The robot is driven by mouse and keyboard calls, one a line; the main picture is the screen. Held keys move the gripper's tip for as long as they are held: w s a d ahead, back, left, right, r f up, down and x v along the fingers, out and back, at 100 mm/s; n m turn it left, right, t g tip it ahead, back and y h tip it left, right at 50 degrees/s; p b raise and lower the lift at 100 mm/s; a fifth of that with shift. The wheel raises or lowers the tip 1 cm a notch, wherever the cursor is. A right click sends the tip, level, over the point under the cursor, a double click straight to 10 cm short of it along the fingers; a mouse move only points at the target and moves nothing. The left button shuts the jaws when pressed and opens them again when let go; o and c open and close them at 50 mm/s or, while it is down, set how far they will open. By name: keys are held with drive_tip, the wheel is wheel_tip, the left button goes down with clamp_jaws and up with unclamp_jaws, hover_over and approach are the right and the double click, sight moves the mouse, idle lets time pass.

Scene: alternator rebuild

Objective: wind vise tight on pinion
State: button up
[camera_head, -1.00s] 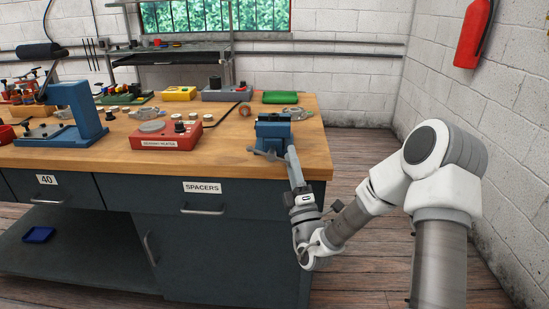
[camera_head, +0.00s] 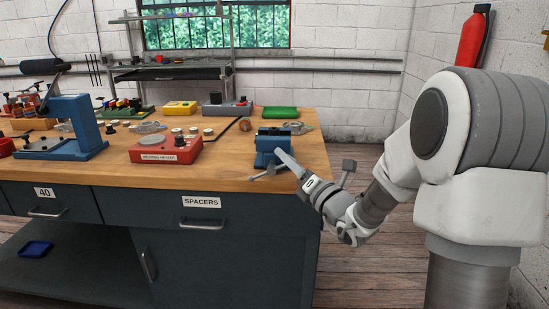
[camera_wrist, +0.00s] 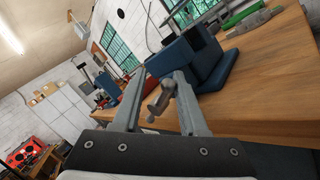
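The small blue vise (camera_head: 268,152) stands at the bench's front right corner. Its grey handle bar (camera_head: 262,175) sticks out at the front, low on the vise. In the wrist view the vise (camera_wrist: 205,55) fills the upper middle, with its grey screw end and bar (camera_wrist: 158,104) showing between my fingers. My gripper (camera_head: 281,160) is at the vise's front right, beside the handle. In the wrist view my gripper (camera_wrist: 159,82) has its two fingers well apart; I cannot tell whether either touches the bar. I cannot make out the pinion in the jaws.
A red heater box (camera_head: 165,147) sits left of the vise, and a blue press (camera_head: 75,130) stands farther left. A green item (camera_head: 281,112) lies behind the vise. Floor to the bench's right (camera_head: 350,200) is clear apart from my arm.

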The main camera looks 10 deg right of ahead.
drive_tip(key=r+n+g+p, duration=0.1)
drive_tip(key=a+n+g+p, duration=0.1)
drive_tip(key=n, duration=0.1)
drive_tip(key=shift+a+r+h, duration=0.15)
drive_tip(key=shift+r+h, duration=0.25)
drive_tip(key=f+v, duration=0.1)
drive_tip(key=v, duration=1.6)
drive_tip(key=s+a+r+n+g+p, duration=0.4)
drive_tip(key=n+g+p, duration=0.4)
drive_tip(key=n+p, duration=0.3)
drive_tip(key=s+a+r+n+g+p, duration=0.4)
drive_tip(key=a+r+n+g+p, duration=0.3)
drive_tip(key=n+p, duration=0.5)
drive_tip(key=a+n+g, duration=0.1)
drive_tip(key=a+n, duration=0.1)
drive_tip(key=n, duration=0.3)
drive_tip(key=shift+s+r+n+g, duration=0.3)
drive_tip(key=shift+s+r+n, duration=0.05)
drive_tip(key=shift+s+n, duration=0.05)
